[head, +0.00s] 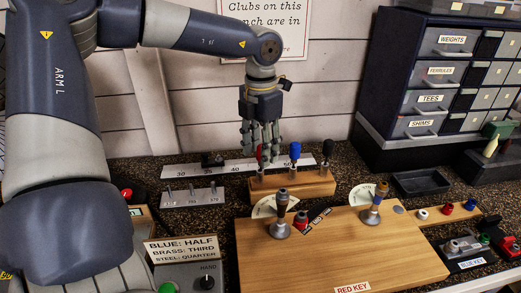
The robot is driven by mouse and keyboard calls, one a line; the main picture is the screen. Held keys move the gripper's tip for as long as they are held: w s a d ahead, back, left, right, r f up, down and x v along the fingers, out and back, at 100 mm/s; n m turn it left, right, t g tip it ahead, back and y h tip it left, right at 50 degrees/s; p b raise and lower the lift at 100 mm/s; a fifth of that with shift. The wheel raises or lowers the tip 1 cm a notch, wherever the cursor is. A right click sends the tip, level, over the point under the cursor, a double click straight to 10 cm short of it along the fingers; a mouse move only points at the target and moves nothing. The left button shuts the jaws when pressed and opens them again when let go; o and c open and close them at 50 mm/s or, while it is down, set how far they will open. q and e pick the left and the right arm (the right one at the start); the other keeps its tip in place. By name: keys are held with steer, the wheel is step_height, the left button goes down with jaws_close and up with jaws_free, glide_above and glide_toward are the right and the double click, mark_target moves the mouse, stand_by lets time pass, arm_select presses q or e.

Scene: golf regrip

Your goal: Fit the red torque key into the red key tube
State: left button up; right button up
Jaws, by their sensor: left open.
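A rack (305,186) of light wood holds upright keys with red, blue (295,151) and black (327,149) handles. The red torque key (259,152) is at its left, mostly hidden behind my left gripper (262,158). That gripper points down with open fingers around or just in front of the red handle; I cannot tell whether they touch it. I cannot say for sure which part is the red key tube; a red collar (301,219) stands on the wooden board (330,262), whose front edge has a RED KEY label (352,287). My right gripper is out of view.
Two upright posts with dial plates, left (280,215) and right (375,203), stand on the board. A strip with white, red and blue caps (470,204) lies to the right, near a BLUE KEY plate (472,263). A black tray (420,182) and drawer cabinet (425,85) stand behind.

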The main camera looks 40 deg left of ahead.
arm_select(q)
step_height(320, 180, up, 11)
steer(key=shift+r, duration=0.2)
stand_by(1.0)
